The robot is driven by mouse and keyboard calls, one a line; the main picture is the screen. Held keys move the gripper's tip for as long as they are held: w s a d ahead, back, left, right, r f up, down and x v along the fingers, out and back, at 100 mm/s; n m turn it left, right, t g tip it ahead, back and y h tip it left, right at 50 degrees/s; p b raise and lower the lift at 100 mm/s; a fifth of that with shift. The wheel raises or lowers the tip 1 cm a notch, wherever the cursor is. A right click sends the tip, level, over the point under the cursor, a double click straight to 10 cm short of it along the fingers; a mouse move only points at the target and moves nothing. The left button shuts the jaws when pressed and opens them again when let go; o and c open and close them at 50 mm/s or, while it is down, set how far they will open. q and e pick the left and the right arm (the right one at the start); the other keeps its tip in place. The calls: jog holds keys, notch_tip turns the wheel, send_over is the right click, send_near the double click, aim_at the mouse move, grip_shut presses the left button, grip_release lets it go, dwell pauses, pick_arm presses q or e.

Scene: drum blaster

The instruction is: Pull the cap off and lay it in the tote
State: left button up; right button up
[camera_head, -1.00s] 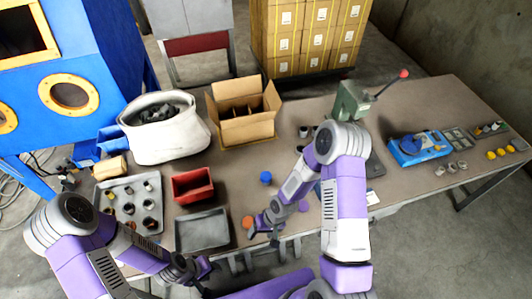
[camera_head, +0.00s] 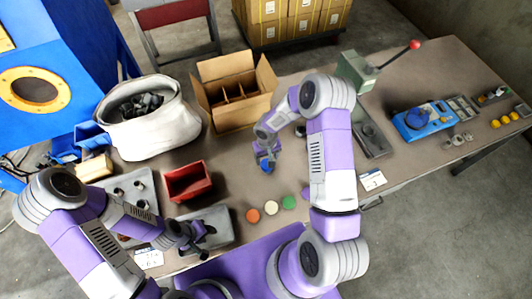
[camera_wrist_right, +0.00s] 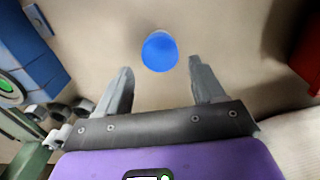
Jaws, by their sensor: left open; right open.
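The blue cap (camera_head: 264,163) stands on the middle of the table, partly hidden by my right gripper (camera_head: 265,157). In the right wrist view the blue cap (camera_wrist_right: 159,52) is just beyond and between the two spread fingertips, touching neither. I cannot tell what is under the cap. My right gripper (camera_wrist_right: 158,72) is open and empty. My left gripper (camera_head: 203,238) is open and empty over the grey tray (camera_head: 222,222). A red open bin (camera_head: 188,198), which may be the tote, sits left of the blue cap and looks empty.
Orange (camera_head: 252,215), white (camera_head: 270,208) and green (camera_head: 289,202) discs lie near the front edge. A divided cardboard box (camera_head: 245,118) and a white sack (camera_head: 150,138) stand behind. A green lever press (camera_head: 355,72) stands to the right. Bare table surrounds the blue cap.

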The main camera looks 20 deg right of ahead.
pick_arm(q)
jog(key=shift+f+b, duration=1.2)
jog(key=shift+f, duration=0.25)
pick_arm(e)
jog(key=shift+f, duration=2.6)
jog(key=shift+c, duration=0.5)
jog(key=c, duration=0.7)
jog(key=shift+r+p, duration=1.9)
jog(key=shift+r, duration=1.6)
pick_arm(q)
notch_tip(320, 180, up, 4)
jog(key=shift+f, duration=0.1)
pick_arm(e)
jog(key=shift+r, duration=0.1)
